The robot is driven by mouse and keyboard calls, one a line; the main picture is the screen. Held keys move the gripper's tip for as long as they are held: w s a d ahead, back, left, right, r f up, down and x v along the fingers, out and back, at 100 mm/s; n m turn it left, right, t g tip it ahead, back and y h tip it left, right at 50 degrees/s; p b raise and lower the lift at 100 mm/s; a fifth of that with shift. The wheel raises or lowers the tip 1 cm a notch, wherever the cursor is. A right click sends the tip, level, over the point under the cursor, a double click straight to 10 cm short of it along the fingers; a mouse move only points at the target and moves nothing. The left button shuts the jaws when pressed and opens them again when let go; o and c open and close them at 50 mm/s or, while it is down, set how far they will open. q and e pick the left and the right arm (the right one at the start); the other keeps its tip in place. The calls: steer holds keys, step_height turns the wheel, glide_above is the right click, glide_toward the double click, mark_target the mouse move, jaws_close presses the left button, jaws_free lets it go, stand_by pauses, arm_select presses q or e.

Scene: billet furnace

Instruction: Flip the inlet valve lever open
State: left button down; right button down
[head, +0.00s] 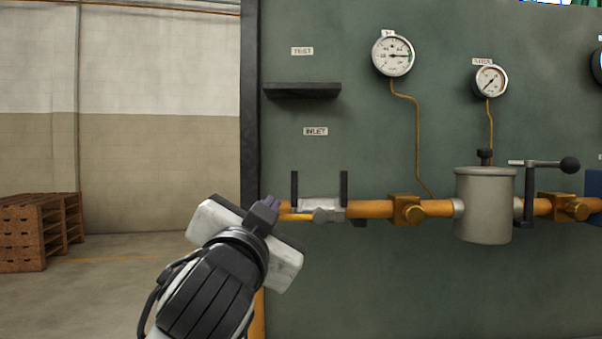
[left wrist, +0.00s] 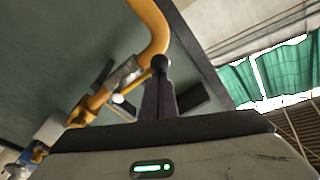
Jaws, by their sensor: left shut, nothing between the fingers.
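The inlet valve (head: 325,214) sits on the yellow pipe below the INLET label, between two dark upright posts. Its thin lever (head: 296,216) runs left along the pipe towards my left gripper. My left gripper (head: 268,203) is shut and empty at the left end of the lever, and its hand hides what lies behind. In the left wrist view the shut fingers (left wrist: 159,80) point at a dark ball knob (left wrist: 160,62), which looks like the lever's end. I cannot tell whether they touch. My right gripper is not in view.
A dark shelf (head: 301,90) juts from the green panel (head: 350,130) above the valve. A grey cylindrical pot (head: 484,205) and a crank with a ball knob (head: 569,166) stand to the right. Wooden pallets (head: 35,230) lie far left.

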arm_select(q)
steer(key=shift+f, duration=0.2)
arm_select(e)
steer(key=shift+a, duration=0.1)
